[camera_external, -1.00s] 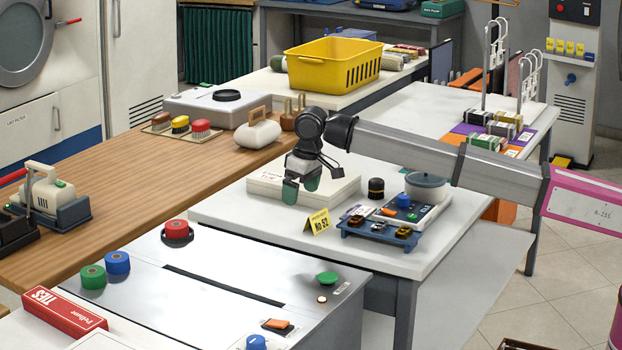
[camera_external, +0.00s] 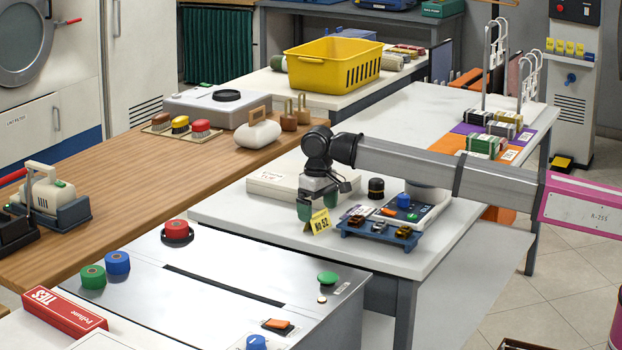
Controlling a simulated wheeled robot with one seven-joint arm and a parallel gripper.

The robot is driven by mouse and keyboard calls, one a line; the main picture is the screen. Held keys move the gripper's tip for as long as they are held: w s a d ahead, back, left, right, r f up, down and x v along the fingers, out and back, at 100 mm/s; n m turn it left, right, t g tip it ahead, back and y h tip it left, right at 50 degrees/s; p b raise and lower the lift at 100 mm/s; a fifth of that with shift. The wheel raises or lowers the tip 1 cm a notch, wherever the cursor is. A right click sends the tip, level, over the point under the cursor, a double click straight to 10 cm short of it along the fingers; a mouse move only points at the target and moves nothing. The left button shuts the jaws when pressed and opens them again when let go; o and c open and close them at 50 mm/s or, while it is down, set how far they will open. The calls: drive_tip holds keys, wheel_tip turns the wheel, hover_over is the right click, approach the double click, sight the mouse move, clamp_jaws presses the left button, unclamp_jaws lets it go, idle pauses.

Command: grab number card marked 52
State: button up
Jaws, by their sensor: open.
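The number card marked 52 (camera_external: 319,223) is a small yellow card with dark print reading "No 52". It stands upright on the white table (camera_external: 270,226), near its front edge. My gripper (camera_external: 316,207) has dark green fingertips and points down just above and beside the card. The fingers are open, one to the left of the card and one near its upper right. I cannot tell whether either fingertip touches the card.
A blue tray with small items (camera_external: 377,232) stands close to the right of the card. A flat white box (camera_external: 275,183) lies behind the gripper. A dark jar (camera_external: 376,188) stands behind the tray. The table to the left of the card is clear.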

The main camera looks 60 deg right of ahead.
sight(318, 212)
wheel_tip(318, 212, down, 4)
drive_tip(key=shift+r, duration=0.15)
drive_tip(key=c, duration=0.8)
drive_tip(key=shift+r, duration=0.15)
